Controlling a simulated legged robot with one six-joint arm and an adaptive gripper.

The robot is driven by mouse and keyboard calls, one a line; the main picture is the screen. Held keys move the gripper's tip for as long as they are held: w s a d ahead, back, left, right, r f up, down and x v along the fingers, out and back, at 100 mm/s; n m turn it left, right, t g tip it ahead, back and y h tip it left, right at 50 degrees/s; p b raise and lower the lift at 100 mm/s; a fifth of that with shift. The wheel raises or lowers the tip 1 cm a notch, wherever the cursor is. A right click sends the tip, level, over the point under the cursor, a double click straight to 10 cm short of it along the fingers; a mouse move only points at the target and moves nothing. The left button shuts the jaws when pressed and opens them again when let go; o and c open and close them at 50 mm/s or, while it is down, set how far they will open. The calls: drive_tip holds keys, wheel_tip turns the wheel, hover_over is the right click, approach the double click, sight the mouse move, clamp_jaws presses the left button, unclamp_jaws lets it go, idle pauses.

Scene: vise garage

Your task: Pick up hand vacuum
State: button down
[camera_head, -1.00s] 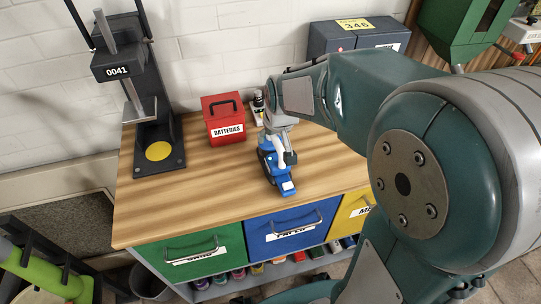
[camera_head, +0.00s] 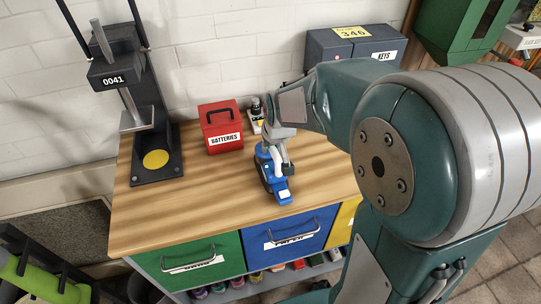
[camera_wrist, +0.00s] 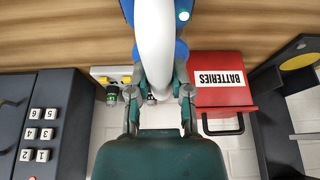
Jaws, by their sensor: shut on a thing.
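The blue and white hand vacuum (camera_head: 271,181) is over the wooden workbench top, in front of the red batteries box. Whether it still touches the wood I cannot tell. My gripper (camera_head: 279,157) is at its upper part, reaching in from above and behind. In the wrist view, the two fingers of my gripper (camera_wrist: 159,88) close on both sides of the white handle of the hand vacuum (camera_wrist: 155,40). The lower end of the vacuum is outside the wrist view.
The red batteries box (camera_head: 222,128) stands close behind and left. A black press marked 0041 (camera_head: 155,185) stands at the bench's left end. A dark keypad box (camera_head: 352,45) is at the back right. Green and blue drawers (camera_head: 190,262) are below. The bench's front left (camera_head: 180,215) is clear.

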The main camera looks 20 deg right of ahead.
wheel_tip(320, 180, up, 3)
drive_tip(key=shift+w+d+r, duration=0.1)
drive_tip(key=s+d+r, duration=0.3)
drive_tip(key=s+r, duration=0.7)
drive_tip(key=s, duration=0.3)
drive_tip(key=shift+s+d, duration=0.3)
drive_tip(key=shift+s, duration=0.05)
drive_tip(key=shift+w, duration=0.15)
